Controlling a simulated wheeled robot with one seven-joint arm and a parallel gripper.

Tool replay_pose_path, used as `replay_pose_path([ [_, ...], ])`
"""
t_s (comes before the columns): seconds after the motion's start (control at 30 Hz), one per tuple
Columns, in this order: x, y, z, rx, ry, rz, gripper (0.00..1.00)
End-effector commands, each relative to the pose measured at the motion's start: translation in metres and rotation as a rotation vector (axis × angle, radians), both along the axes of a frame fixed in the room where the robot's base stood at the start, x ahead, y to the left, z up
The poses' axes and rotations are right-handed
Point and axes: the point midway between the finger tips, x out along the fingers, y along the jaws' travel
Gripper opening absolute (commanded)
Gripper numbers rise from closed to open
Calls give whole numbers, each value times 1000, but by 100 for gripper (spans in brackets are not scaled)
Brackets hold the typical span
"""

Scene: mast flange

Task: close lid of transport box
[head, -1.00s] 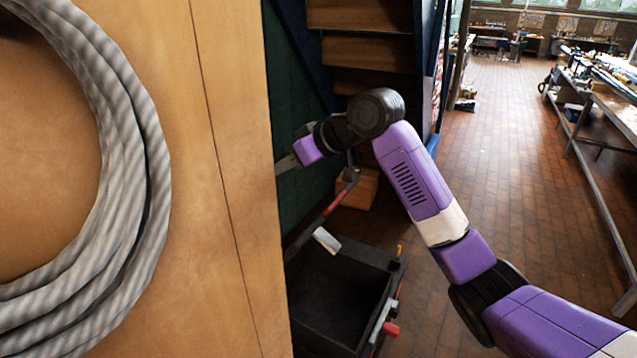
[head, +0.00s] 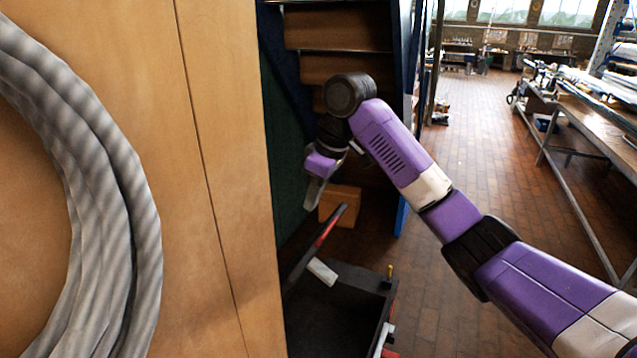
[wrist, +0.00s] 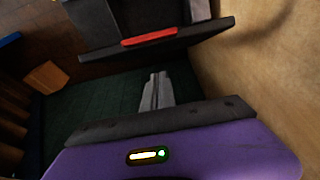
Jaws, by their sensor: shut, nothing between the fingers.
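The dark transport box (head: 364,284) stands open on the floor in the head view, partly hidden by the wooden panel and cut off below. Its lid (head: 306,261) is raised and seen nearly edge-on, with a red strip on the edge. In the wrist view, the lid's edge (wrist: 190,36) with the red strip (wrist: 149,37) lies beyond my fingertips. My gripper (head: 311,203) is shut and empty, pointing down just above and behind the raised lid. Its fingers also show in the wrist view (wrist: 157,80), apart from the lid as far as I can tell.
A large wooden panel (head: 225,170) with a grey cable coil (head: 115,200) fills the left side, close to the lid. A small wooden box (head: 342,202) and stairs (head: 340,35) stand behind. The brick floor (head: 470,190) at right is clear up to a workbench (head: 570,115).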

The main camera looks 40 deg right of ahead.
Motion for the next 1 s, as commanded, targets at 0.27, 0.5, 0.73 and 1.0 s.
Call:
replay_pose_path([
  [0.27, -13, -5, -33, 1, 0, -2, 0],
  [0.5, -25, -9, -42, 0, -1, 0, 0],
  [0.73, -26, -9, -43, 0, 0, 0, 0],
  [1.0, -23, -9, -47, 9, -20, -1, 0],
])
